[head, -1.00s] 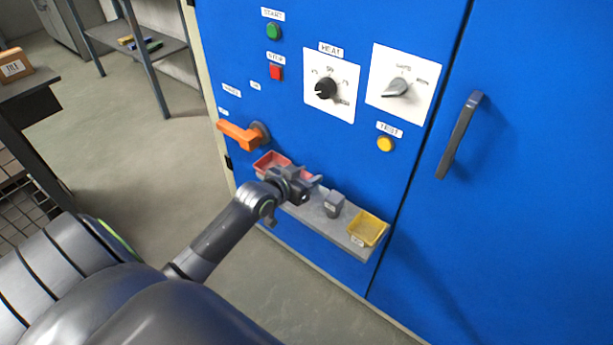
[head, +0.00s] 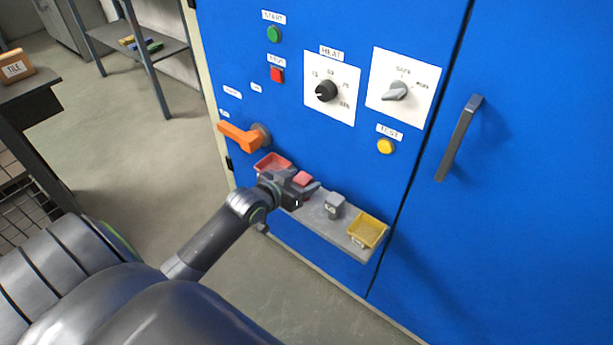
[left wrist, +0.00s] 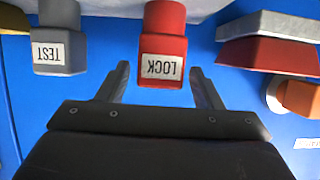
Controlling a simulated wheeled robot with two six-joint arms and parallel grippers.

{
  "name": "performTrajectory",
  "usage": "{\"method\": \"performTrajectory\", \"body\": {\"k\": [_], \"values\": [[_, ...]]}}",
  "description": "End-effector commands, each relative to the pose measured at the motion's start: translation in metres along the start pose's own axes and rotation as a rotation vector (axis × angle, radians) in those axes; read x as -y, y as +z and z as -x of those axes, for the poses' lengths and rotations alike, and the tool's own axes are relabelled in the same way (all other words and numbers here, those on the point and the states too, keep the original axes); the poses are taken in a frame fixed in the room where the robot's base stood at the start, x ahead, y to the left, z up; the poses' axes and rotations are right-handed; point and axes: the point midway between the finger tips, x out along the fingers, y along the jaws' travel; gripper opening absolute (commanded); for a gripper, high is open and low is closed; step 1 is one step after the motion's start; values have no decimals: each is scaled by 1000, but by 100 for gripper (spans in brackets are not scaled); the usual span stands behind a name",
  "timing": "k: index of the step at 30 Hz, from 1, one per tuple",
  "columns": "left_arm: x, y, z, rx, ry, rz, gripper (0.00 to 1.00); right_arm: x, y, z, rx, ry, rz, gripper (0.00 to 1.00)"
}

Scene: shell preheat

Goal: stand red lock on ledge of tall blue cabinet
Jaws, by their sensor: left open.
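The red lock (head: 302,178), labelled LOCK, stands on the grey ledge (head: 313,217) of the tall blue cabinet (head: 420,240). In the left wrist view the picture is upside down, and the red lock (left wrist: 163,50) shows between and just beyond the fingertips. My left gripper (head: 305,190) is open at the ledge, in front of the lock; its fingers (left wrist: 160,85) lie either side of the lock with gaps visible. Its arm hides part of the ledge. My right gripper is not in view.
A grey TEST block (head: 334,205) and a yellow tray (head: 367,230) sit to the right on the ledge, a red tray (head: 272,164) to the left. An orange handle (head: 238,136) sticks out above the red tray. Free floor lies left of the cabinet.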

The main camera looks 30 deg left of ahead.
Motion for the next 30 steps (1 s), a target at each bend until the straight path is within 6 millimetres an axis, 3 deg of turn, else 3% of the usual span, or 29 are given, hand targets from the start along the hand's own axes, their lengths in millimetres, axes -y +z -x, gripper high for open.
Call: {"method": "performTrajectory", "body": {"k": [6, 13, 25, 28, 30], "values": [[0, -1, 50, 2, 0, -3, 60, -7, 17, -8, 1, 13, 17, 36], [0, 0, 82, 2, 0, -1, 60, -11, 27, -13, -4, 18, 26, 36], [1, 3, 91, 5, -4, 2, 60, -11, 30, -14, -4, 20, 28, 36], [10, 24, 84, 43, -31, 11, 60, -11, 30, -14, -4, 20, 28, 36], [20, 55, 77, 98, -66, 23, 60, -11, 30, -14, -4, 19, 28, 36]]}}
